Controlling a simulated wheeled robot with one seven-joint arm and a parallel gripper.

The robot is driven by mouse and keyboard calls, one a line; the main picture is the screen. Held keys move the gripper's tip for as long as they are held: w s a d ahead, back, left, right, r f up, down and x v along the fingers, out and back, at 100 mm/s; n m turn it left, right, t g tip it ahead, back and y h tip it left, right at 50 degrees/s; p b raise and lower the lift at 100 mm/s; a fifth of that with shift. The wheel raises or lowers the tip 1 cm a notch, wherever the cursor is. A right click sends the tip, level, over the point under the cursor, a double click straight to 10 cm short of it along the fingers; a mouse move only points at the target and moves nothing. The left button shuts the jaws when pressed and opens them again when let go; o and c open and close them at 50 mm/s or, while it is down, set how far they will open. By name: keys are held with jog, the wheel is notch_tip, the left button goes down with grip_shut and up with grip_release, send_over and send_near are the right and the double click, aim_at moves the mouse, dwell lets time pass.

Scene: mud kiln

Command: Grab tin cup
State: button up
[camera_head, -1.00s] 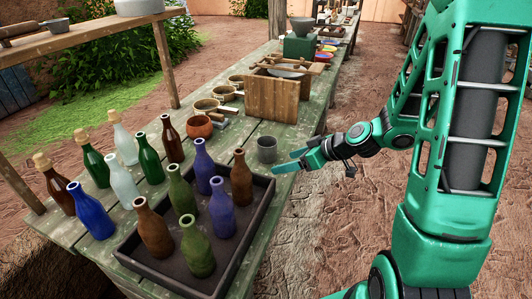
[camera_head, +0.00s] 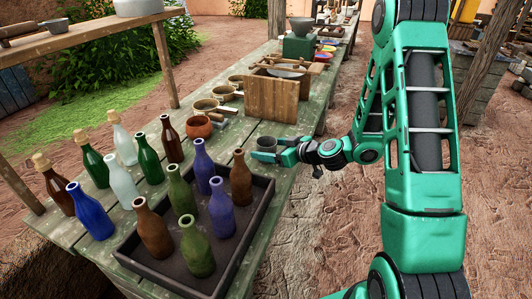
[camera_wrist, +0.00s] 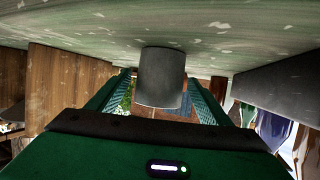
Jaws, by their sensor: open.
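The tin cup (camera_head: 266,144) is a small grey cup standing on the green worn table (camera_head: 255,190), near its right edge. In the wrist view, which looks upside down, the cup (camera_wrist: 161,77) sits between the two green fingers. My gripper (camera_head: 268,156) is at the cup in the head view, with its fingers reaching leftward and hiding the cup's lower part. In the wrist view my gripper (camera_wrist: 158,95) is open, with one finger on each side of the cup. I cannot tell whether either finger touches it.
A dark tray (camera_head: 245,228) with several bottles stands in front of the cup. A wooden board (camera_head: 271,98) stands behind it.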

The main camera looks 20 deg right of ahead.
jog(key=shift+x, duration=2.6)
jog(key=c, duration=1.1)
